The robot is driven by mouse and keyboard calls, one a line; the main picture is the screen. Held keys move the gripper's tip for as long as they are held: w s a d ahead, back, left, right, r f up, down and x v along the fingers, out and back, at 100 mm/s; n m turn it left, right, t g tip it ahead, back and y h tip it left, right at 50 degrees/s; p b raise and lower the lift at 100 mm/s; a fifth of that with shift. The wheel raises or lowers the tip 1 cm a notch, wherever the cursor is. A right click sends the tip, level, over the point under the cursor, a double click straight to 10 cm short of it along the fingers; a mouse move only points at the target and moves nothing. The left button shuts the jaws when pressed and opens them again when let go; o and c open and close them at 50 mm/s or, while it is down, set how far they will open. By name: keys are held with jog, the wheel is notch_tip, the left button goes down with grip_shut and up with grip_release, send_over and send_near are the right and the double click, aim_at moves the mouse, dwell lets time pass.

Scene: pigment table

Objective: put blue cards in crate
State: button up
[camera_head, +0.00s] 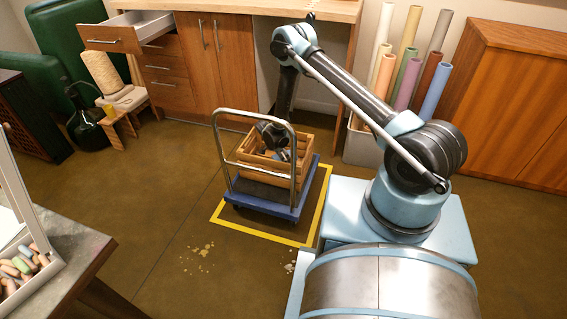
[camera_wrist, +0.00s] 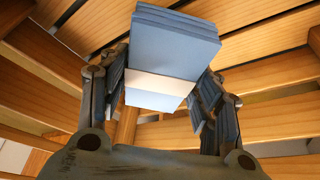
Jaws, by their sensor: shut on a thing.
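The wooden slatted crate (camera_head: 250,170) stands on a blue trolley (camera_head: 268,203) with a metal handle. My gripper (camera_wrist: 160,90) is down inside the crate. In the wrist view it is shut on a stack of blue cards (camera_wrist: 175,45) with a pale band around it, one finger on each side. The crate's wooden slats (camera_wrist: 265,72) surround the cards in that view. In the head view the cards are small and partly hidden by my arm and the handle. I cannot tell whether the stack touches the crate floor.
The trolley stands within a yellow floor outline (camera_head: 262,238). A table (camera_head: 75,255) with coloured sticks is at the lower left. Rolled tubes (camera_head: 408,85) and a wooden cabinet (camera_head: 510,100) stand at the right. An open drawer (camera_head: 140,30) juts out behind. Floor left of the trolley is clear.

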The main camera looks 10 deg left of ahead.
jog(key=shift+f, duration=1.9)
jog(key=o, duration=1.3)
jog(key=shift+r, duration=0.15)
jog(key=v, duration=1.1)
jog(key=shift+s+a+r, duration=0.15)
jog(key=shift+s+r, duration=0.05)
jog(key=shift+r, duration=0.15)
